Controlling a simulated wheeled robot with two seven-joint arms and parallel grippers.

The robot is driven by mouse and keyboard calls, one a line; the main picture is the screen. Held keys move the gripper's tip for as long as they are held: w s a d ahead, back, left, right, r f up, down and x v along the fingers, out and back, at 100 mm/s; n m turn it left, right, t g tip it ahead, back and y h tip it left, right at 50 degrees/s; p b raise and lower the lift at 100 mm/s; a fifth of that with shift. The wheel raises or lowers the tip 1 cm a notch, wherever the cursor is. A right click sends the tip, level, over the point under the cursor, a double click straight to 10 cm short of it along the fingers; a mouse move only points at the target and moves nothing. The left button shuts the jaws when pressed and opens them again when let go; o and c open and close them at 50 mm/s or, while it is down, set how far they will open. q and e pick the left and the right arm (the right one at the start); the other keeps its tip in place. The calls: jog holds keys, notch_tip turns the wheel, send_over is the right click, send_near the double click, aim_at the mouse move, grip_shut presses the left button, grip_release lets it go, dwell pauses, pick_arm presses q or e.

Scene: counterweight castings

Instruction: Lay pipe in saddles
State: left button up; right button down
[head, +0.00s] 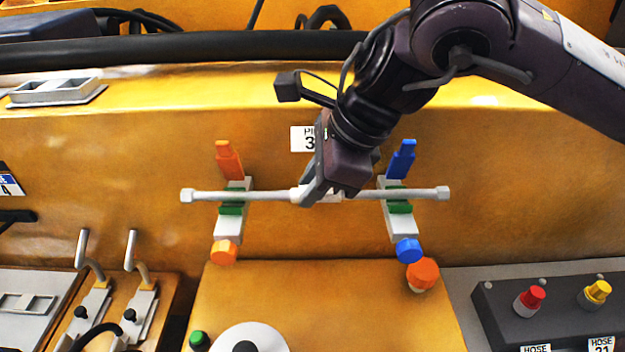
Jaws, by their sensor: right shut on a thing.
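A light grey pipe (265,195) with a wider collar at each end runs level across two grey saddles with green pads. The left saddle (229,224) has an orange upper piece (228,160) and an orange knob (224,252). The right saddle (403,228) has a blue upper piece (401,160) and a blue knob (408,251). My right gripper (322,196) is shut on the pipe's middle, between the saddles. The pipe crosses in front of the green pads at both saddles; I cannot tell whether it touches them. My left gripper is out of view.
A partly hidden label (303,138) is behind my wrist. A thick black hose (180,46) runs along the top. Below are an orange knob (422,273), a white disc (248,340) and a green button (199,340). Levers (131,250) stand left; a dark hose box (560,318) sits right.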

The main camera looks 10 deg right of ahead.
jog(key=c, duration=1.2)
grip_release()
jog(key=shift+r, duration=0.1)
jog(key=v, duration=0.7)
jog(key=shift+s+r+p, duration=0.15)
jog(key=shift+r+p, duration=0.15)
jog(key=shift+p, duration=0.05)
jog(key=shift+d, duration=0.1)
